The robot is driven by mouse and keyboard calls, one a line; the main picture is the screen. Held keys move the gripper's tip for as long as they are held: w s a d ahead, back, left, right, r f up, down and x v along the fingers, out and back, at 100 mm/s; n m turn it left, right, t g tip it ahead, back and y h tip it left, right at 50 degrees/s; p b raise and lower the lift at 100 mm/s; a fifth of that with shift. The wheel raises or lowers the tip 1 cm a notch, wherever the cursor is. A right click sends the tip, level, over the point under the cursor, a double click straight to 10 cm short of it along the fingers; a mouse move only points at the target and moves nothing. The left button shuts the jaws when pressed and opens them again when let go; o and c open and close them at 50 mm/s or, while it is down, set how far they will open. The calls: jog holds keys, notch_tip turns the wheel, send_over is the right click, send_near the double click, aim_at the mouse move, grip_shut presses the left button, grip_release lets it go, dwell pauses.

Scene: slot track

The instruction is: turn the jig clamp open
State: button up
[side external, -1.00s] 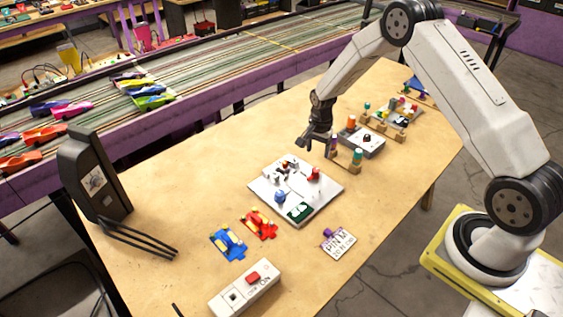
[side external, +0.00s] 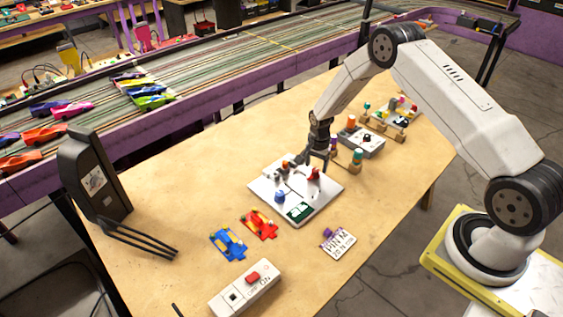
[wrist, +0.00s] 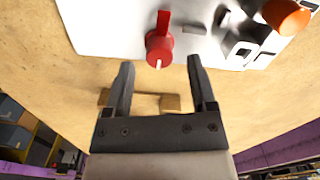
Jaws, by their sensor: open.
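The jig is a white plate (side external: 265,185) lying on the wooden table. A red knob with a raised lever, which looks like the clamp (side external: 314,173), stands near its right side. In the wrist view the red clamp (wrist: 160,48) sits just beyond and between my fingertips, its lever pointing up in the picture and a white mark on its near side. My gripper (side external: 313,163) is low over the plate's far right part, jaws open. In the wrist view my gripper (wrist: 159,62) has its two dark fingers spread and empty. Contact with the clamp cannot be told.
An orange-topped part (wrist: 286,16) and a blue knob (side external: 280,196) are on the plate. Wooden posts with coloured tops (side external: 356,160) and a grey box (side external: 362,140) stand close on the right.

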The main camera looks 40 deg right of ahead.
jog(key=shift+f, duration=0.8)
grip_shut()
